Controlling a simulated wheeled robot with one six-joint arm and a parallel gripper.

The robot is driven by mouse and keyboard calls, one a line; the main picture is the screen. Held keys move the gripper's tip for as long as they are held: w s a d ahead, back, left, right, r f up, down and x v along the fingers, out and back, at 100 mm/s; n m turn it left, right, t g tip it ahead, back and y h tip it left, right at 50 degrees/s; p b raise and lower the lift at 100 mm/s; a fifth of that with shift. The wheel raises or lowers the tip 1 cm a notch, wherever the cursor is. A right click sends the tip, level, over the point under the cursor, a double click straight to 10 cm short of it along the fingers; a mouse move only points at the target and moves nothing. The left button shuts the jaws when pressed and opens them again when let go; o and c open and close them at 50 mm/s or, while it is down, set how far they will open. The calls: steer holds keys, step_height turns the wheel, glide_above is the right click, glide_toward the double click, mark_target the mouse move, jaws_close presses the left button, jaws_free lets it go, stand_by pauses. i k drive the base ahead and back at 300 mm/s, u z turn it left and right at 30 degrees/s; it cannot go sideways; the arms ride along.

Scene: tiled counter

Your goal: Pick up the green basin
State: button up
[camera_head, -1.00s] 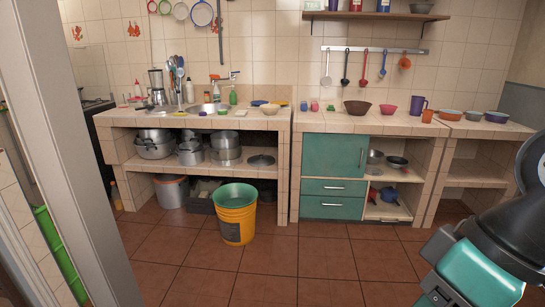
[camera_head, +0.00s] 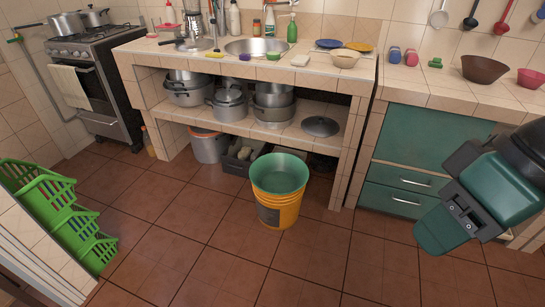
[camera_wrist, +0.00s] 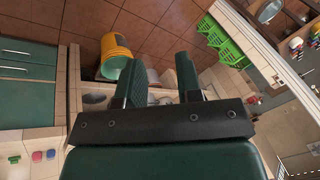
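The green basin (camera_head: 280,173) sits in the mouth of a yellow bucket (camera_head: 277,210) on the floor, in the middle of the head view. In the wrist view the basin (camera_wrist: 110,68) lies at the upper left, beside the bucket's yellow side (camera_wrist: 115,45). My gripper (camera_wrist: 163,68) is open and empty, with a clear gap between its green fingers. In the head view my gripper (camera_head: 438,232) hangs at the right, in front of the teal drawers and well apart from the basin.
A tiled counter (camera_head: 190,112) with pots on its shelf stands behind the bucket. A grey bin (camera_head: 208,147) and dark crate (camera_head: 238,159) stand under it. Green baskets (camera_head: 65,215) are at the left. Teal drawers (camera_head: 400,198) stand at the right. The floor before the bucket is clear.

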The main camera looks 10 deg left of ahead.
mark_target(278, 173)
steer(key=u, duration=0.1)
steer(key=i, duration=1.4)
steer(key=u, duration=0.15)
